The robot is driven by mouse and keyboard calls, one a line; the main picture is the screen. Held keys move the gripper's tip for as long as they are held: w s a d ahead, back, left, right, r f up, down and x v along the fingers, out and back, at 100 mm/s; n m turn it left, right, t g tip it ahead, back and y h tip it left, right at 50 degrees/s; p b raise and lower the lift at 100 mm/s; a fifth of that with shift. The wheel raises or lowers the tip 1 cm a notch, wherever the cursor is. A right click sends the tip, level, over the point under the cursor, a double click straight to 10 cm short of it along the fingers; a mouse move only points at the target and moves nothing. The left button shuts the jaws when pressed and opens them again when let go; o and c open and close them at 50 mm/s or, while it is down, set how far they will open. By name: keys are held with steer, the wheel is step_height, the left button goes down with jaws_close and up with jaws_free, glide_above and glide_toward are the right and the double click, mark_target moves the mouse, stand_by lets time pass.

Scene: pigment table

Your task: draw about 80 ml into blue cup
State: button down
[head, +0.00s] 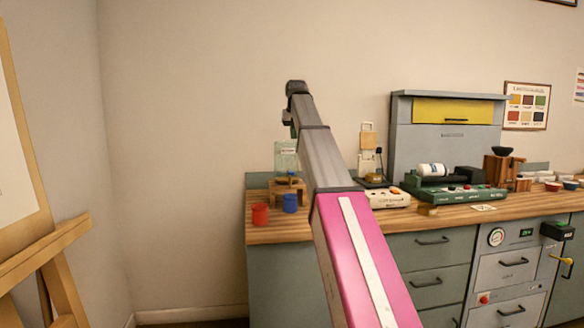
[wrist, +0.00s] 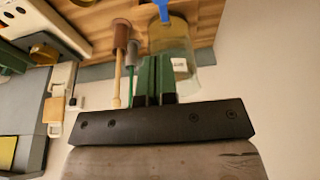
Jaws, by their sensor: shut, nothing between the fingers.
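The blue cup (head: 290,203) stands on the wooden worktop near its left end, beside a red cup (head: 260,214). Behind them a clear, pale green vessel with a white label (head: 287,155) sits on a small wooden stand (head: 289,185). My gripper (head: 293,131) is raised above the vessel in the head view, partly hidden by my arm. In the wrist view my gripper's green fingers (wrist: 154,72) are shut and empty, in front of the labelled vessel (wrist: 181,58). A blue part (wrist: 161,9) shows at the vessel's far end; I cannot tell what it is.
The worktop (head: 450,213) holds a white device (head: 390,200), a green machine with a white bottle (head: 455,195) and a wooden grinder (head: 497,170) to the right. A grey cabinet (head: 445,138) stands behind. An easel (head: 45,250) is at left. Two thin-stemmed tools (wrist: 121,60) hang near my fingers.

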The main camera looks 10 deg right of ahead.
mark_target(291, 173)
steer(key=shift+f, duration=0.1)
steer(key=x, duration=0.9)
steer(key=s+x, duration=0.1)
steer(key=x, duration=0.3)
steer(key=shift+f, duration=0.55)
